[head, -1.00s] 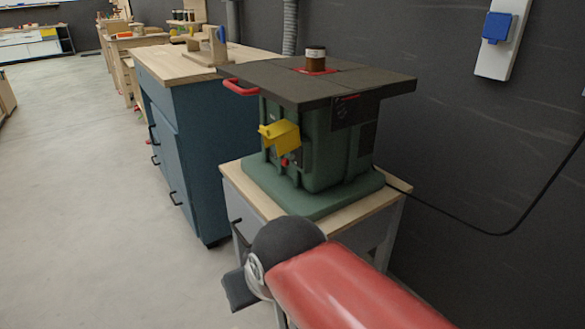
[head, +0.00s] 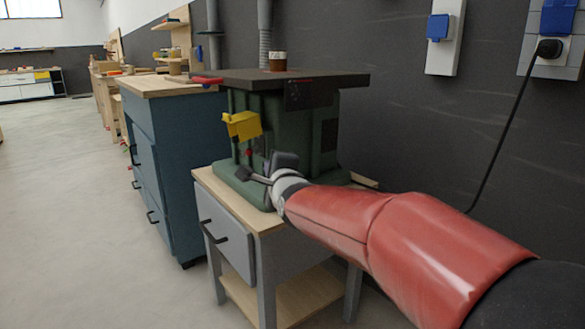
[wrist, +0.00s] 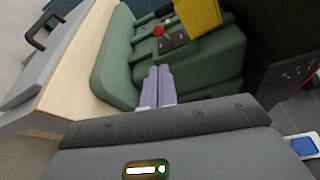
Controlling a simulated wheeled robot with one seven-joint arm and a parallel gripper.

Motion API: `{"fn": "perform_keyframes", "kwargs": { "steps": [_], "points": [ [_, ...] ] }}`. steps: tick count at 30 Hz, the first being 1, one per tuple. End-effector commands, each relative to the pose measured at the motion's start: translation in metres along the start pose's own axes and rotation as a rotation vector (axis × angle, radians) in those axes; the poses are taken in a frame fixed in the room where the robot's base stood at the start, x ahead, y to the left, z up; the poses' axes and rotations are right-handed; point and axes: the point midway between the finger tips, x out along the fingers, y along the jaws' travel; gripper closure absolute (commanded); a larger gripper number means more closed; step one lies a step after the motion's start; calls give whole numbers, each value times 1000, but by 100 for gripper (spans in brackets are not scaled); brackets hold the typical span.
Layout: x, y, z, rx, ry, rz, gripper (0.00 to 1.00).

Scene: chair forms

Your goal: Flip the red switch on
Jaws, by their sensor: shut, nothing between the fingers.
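The red switch (wrist: 158,31) is a small red knob on a dark plate on the front of the green machine (wrist: 112,58). In the head view, the red switch (head: 249,152) shows small below the yellow flap (head: 242,125). The flap also shows in the wrist view (wrist: 197,15), raised beside the switch. My gripper (wrist: 159,70) is shut and empty, its two pale fingers side by side. The fingertips point toward the switch plate and appear apart from the red knob. In the head view, my gripper's end is low in front of the machine, its fingertips hard to make out.
The machine stands on a wood-topped stand (head: 265,218) with a grey drawer (head: 224,236). A blue cabinet (head: 178,150) stands to the left. A black cable (head: 508,120) hangs from a wall socket at right. The floor at left is clear.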

Motion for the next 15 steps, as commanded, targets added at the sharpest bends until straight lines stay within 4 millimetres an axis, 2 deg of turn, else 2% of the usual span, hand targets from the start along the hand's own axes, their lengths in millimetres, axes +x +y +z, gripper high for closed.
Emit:
{"fn": "perform_keyframes", "kwargs": {
  "steps": [11,15],
  "points": [
    [2,-1,0,8,-1,-3,100],
    [14,-1,1,9,-3,-1,100]
  ]
}}
